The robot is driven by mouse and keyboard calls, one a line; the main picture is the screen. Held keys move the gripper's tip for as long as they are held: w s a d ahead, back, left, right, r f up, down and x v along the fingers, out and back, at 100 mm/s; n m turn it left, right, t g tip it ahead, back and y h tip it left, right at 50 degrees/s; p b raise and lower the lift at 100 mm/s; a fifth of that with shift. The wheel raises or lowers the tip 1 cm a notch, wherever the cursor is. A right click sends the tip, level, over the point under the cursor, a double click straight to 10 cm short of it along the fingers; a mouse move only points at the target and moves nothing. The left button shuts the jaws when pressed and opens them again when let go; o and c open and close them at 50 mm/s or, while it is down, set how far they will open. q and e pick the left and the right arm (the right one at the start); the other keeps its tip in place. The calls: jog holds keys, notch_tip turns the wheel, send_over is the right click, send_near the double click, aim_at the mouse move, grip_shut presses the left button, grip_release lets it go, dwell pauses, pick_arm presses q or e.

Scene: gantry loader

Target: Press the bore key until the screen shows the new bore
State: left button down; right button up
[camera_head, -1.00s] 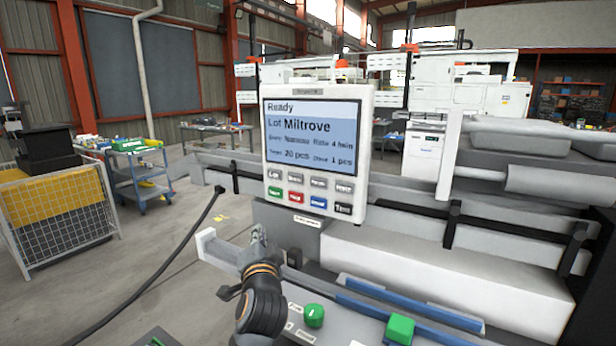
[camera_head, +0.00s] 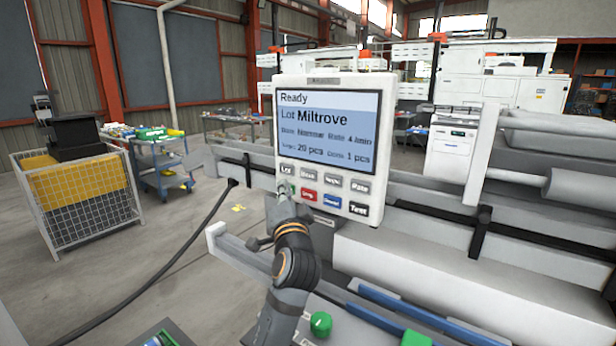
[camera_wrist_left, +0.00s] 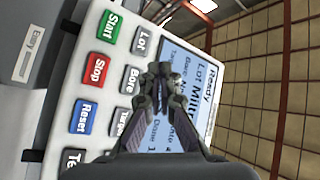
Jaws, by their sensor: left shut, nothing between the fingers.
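The control panel (camera_head: 372,205) is a light grey box with a blue-white screen (camera_head: 325,132). The screen reads Ready, Lot Miltrove, rate 4/min, target 20 pcs and done 1 pcs; the small bore word looks like Narrow. The grey bore key (camera_head: 309,174) is second in the upper key row, and it also shows in the left wrist view (camera_wrist_left: 130,80). My left gripper (camera_head: 283,191) is shut and empty, its tips in front of the green start key below and left of the bore key. In the left wrist view its fingertips (camera_wrist_left: 165,72) overlap the screen's edge; contact is unclear.
Other keys surround the bore key, with the red stop key (camera_head: 308,195) just below it. A green button (camera_head: 320,324) stands below the panel. A light rail end (camera_head: 216,236) lies left of my arm. A mesh bin (camera_head: 75,205) and blue cart (camera_head: 165,180) stand further left.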

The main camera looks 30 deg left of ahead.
aim_at(301, 171)
pick_arm(q)
jog(key=shift+w+d+b, duration=0.15)
jog(key=shift+w+b, duration=0.05)
jog(key=shift+w, duration=1.4)
jog(key=shift+w+d+b, duration=0.15)
jog(key=shift+w+b, duration=0.05)
jog(key=shift+w, duration=1.4)
jog(key=shift+w, duration=0.15)
jog(key=shift+w, duration=0.25)
jog(key=shift+w, duration=0.35)
jog(key=shift+s, duration=0.8)
jog(key=shift+s, duration=0.1)
